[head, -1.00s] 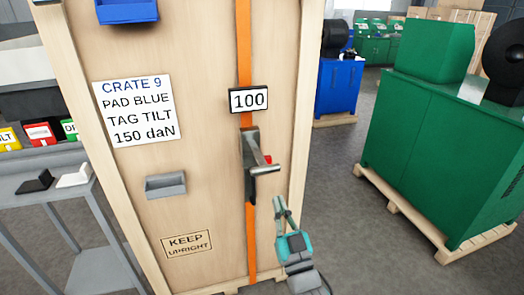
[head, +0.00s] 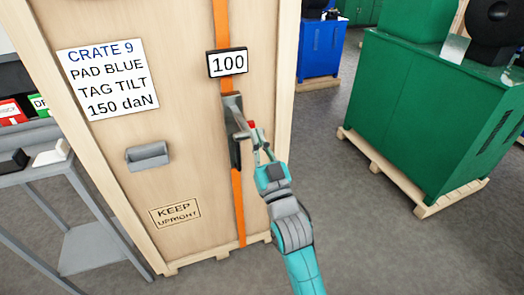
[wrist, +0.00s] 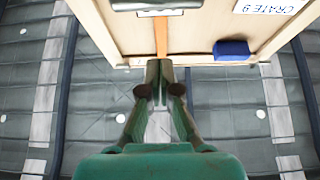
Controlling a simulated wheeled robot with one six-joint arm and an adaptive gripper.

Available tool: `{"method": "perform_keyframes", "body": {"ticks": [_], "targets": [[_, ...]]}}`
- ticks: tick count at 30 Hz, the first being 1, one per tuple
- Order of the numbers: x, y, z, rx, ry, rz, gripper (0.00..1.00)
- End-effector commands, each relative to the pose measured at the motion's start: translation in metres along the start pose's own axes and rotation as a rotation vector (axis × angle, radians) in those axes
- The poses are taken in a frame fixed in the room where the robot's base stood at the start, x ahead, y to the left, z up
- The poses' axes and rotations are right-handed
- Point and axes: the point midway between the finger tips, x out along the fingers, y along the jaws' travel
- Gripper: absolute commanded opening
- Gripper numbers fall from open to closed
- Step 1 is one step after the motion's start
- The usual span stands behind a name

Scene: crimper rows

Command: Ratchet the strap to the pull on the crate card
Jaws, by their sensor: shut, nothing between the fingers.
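The crate card (head: 108,78) reads CRATE 9, PAD BLUE, TAG TILT, 150 daN. An orange strap (head: 238,200) runs down the crate's front. A small display (head: 227,63) on the strap reads 100. Below it is the grey ratchet (head: 234,150) with its handle (head: 240,122) sticking out and a red part beside it. My gripper (head: 258,140) is just right of the handle, shut and empty; whether it touches the handle is unclear. In the wrist view my shut fingers (wrist: 160,72) point at the orange strap (wrist: 161,38).
A grey table (head: 30,175) stands left. A green machine (head: 430,120) on a pallet stands right, with open floor between it and the crate.

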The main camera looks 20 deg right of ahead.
Motion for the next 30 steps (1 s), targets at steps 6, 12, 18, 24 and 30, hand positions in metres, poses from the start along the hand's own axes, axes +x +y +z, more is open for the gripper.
{"method": "perform_keyframes", "body": {"ticks": [6, 12, 18, 24, 30], "targets": [[0.036, 0.0, -0.001, 0.0, 0.002, 0.0, 0.0], [0.039, 0.0, 0.019, 0.0, -0.005, 0.0, 0.0], [0.034, 0.0, 0.035, 0.0, -0.002, 0.0, 0.0], [0.032, 0.0, 0.038, 0.0, -0.001, 0.0, 0.0], [0.032, 0.0, 0.038, 0.0, -0.001, 0.0, 0.0]]}}
